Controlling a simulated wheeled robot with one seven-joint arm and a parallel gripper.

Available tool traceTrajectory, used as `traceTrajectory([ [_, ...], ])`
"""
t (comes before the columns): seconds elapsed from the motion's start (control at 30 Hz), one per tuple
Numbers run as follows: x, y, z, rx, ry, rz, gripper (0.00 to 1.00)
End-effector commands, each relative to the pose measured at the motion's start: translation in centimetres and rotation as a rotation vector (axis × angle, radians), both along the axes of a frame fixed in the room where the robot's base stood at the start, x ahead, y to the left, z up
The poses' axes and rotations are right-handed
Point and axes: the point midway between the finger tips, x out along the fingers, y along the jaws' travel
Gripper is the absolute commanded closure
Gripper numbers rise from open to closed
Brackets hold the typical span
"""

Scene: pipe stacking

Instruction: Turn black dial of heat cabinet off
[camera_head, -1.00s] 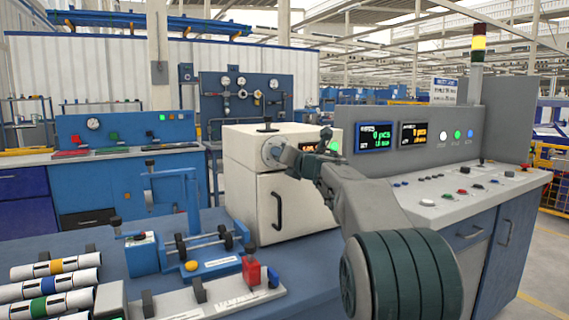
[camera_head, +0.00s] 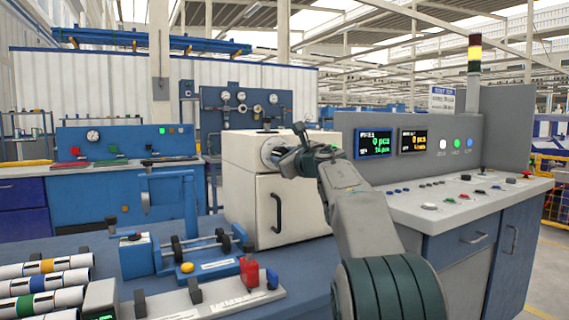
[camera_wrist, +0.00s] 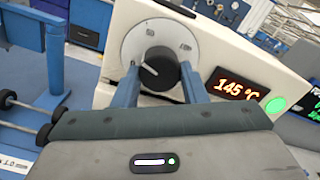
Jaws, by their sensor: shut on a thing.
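The white heat cabinet (camera_head: 255,200) stands on the blue bench, with a dark handle on its closed front door. In the wrist view its black dial (camera_wrist: 157,70) sits on a round pale plate (camera_wrist: 135,45) and has a white pointer line slanting to the upper left. My gripper (camera_wrist: 160,78) has its two blue fingers on either side of the dial, shut on it. In the head view my gripper (camera_head: 283,160) is at the cabinet's upper front and hides most of the dial. A red display (camera_wrist: 240,87) beside the dial reads 145 °C.
A green light (camera_wrist: 275,105) glows beside the display. A grey control console (camera_head: 455,195) stands close on the right. A blue fixture with rollers (camera_head: 205,250) and several white pipes (camera_head: 45,285) lie at the front left.

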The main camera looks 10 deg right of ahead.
Motion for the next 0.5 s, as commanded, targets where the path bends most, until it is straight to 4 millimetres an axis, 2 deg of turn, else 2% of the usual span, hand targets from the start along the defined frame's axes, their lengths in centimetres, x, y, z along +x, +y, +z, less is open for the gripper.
traceTrajectory([
  [0.03, 0.06, -0.01, -0.45, -0.041, -0.012, 0.000, 0.84],
  [0.5, 0.07, -0.02, -0.35, -0.461, -0.148, 0.001, 0.84],
])
